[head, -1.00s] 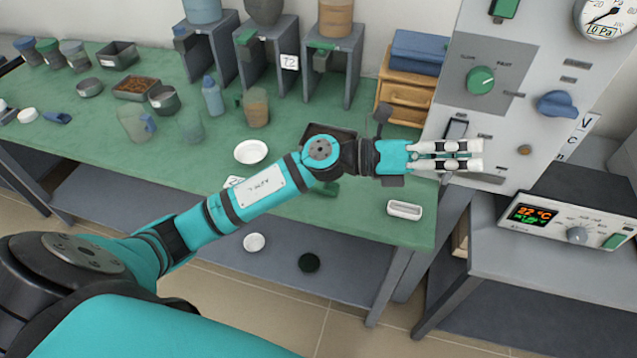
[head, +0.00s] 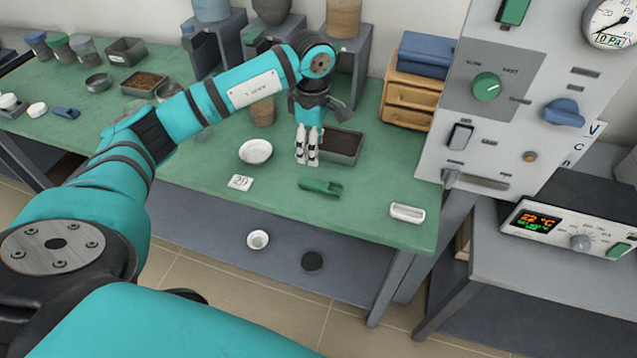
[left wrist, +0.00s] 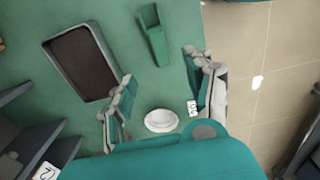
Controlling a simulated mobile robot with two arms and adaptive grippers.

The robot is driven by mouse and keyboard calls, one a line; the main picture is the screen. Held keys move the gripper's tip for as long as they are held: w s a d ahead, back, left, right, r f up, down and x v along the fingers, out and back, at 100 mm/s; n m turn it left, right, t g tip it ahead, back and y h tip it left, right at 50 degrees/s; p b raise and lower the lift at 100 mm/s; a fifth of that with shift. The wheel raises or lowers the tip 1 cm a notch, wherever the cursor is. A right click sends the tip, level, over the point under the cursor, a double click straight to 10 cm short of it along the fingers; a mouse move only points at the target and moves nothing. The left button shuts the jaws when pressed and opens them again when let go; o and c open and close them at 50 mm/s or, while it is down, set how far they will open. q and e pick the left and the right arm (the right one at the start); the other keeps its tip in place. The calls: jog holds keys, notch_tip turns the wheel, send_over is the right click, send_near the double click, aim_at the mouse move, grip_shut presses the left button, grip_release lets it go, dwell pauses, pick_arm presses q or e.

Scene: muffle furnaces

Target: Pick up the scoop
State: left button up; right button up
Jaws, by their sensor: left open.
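The green scoop (head: 321,187) lies on the green table top, near its front edge. It also shows in the left wrist view (left wrist: 153,36), beyond the fingertips. My left gripper (head: 307,162) points down above the table, behind and slightly left of the scoop and apart from it. In the left wrist view the fingers of my left gripper (left wrist: 163,95) are spread apart with nothing between them. My right gripper is not in view.
A grey tray of dark material (head: 340,146) stands just right of the gripper. A white dish (head: 255,151) and a number card (head: 240,182) lie left of the scoop. A small white boat (head: 407,213) lies to the right. The front table edge is close.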

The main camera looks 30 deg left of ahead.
pick_arm(q)
jog(key=p, duration=0.1)
send_over(314, 182)
notch_tip(314, 182, down, 7)
jog(key=shift+s+r, duration=0.1)
notch_tip(314, 182, down, 5)
jog(key=shift+r+p, duration=0.1)
jog(key=shift+p, duration=0.85)
jog(key=shift+f, duration=0.25)
jog(key=c, duration=1)
